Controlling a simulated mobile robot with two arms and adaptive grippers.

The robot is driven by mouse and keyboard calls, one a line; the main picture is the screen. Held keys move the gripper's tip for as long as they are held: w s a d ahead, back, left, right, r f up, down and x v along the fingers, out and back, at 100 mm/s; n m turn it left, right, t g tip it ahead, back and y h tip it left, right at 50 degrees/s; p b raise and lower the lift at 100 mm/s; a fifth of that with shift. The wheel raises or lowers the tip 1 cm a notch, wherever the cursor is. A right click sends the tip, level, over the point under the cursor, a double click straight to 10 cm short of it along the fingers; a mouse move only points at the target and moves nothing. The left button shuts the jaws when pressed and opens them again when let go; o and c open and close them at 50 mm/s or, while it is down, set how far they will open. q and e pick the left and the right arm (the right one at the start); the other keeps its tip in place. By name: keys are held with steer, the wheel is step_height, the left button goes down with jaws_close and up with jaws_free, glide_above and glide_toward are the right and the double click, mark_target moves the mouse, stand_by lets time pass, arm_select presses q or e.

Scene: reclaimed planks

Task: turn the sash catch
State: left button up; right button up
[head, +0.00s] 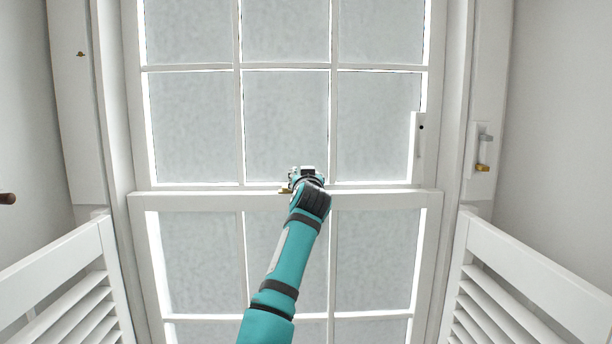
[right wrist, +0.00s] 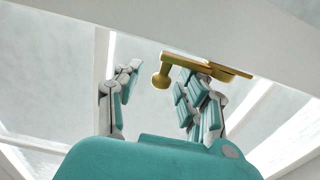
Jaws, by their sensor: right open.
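The brass sash catch (head: 284,191) shows as a small strip on the window's meeting rail, mostly hidden behind my right gripper (head: 304,174). In the right wrist view the sash catch (right wrist: 207,65) is a brass bar under the white rail, with a rounded knob (right wrist: 161,81) at its left end. My right gripper (right wrist: 157,77) is open. The knob appears in the gap between its two fingers, closer to the right finger, which overlaps the bar in the picture. Neither finger is clearly shut on it. My left gripper is out of view.
The white sash window (head: 285,200) has frosted panes. Louvred shutters stand at the left (head: 75,270) and right (head: 510,280). A brass-tipped fitting (head: 483,167) is on the right frame, and a dark knob (head: 7,198) is at the far left.

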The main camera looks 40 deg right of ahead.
jaws_close()
stand_by(0.6)
